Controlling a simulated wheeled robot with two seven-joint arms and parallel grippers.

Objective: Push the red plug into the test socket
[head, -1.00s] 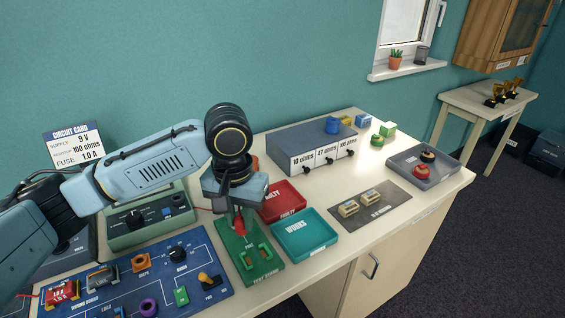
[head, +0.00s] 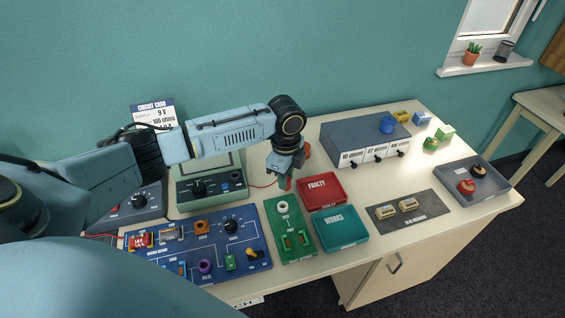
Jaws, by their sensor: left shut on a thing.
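My left gripper (head: 286,176) points down and is shut on the red plug (head: 286,184), whose lower part shows beneath the fingers. The plug appears at the far edge of the green test board (head: 292,255), above it in the picture. The test socket (head: 283,206), a pale ring with a dark hole, is in full view at the far end of the board and is empty. The plug is apart from the socket. Its exact height over the table is hard to tell. My right gripper is not in view.
A red faulty tray (head: 345,193) and a teal works tray (head: 341,233) stand just right of the test board. The blue circuit board (head: 217,268) lies left of it. A green meter box (head: 210,190) stands behind, and a grey resistor box (head: 342,133) stands back right.

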